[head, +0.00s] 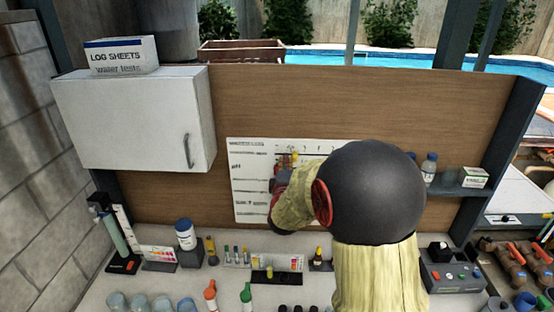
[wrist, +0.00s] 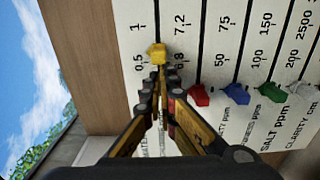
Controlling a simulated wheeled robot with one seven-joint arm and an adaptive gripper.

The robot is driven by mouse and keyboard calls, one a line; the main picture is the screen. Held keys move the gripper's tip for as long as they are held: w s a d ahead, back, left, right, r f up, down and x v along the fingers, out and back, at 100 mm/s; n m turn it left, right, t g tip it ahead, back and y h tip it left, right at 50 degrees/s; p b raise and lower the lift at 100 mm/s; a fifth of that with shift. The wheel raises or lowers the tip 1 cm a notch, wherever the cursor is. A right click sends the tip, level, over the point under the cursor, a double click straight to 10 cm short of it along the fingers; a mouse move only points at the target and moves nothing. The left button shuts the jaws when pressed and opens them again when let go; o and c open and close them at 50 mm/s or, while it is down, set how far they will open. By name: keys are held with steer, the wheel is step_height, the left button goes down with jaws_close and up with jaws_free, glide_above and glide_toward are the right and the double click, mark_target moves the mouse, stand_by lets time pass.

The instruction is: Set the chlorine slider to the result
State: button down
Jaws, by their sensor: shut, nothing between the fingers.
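A white test board (head: 248,205) hangs on the wooden back panel and also shows in the wrist view (wrist: 215,45), with rows of numbers and slots. A yellow slider (wrist: 157,52) sits in the slot beside the 0.5 and 1 marks, slightly past 0.5; that row's name is hidden. Red (wrist: 198,96), blue (wrist: 236,94) and green (wrist: 272,93) sliders sit at the low ends of neighbouring slots. My gripper (wrist: 158,72) is shut and empty, its tips just below the yellow slider. I cannot tell if they touch it. My arm hides part of the board in the head view.
The counter below holds a blue-lidded jar (head: 185,234), several bottles and a grey control box (head: 450,278). A white cabinet (head: 130,120) is at the left. A small shelf (head: 470,191) with bottles is at the right.

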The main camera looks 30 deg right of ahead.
steer(key=s+d+b, duration=0.2)
steer(key=s+d, duration=0.2)
steer(key=d, duration=0.2)
steer(key=shift+b, duration=0.4)
stand_by(0.5)
steer(key=shift+w+a+b, duration=0.3)
steer(key=shift+a, duration=0.25)
steer(key=b+v, duration=0.1)
steer(key=v, duration=0.6)
stand_by(0.7)
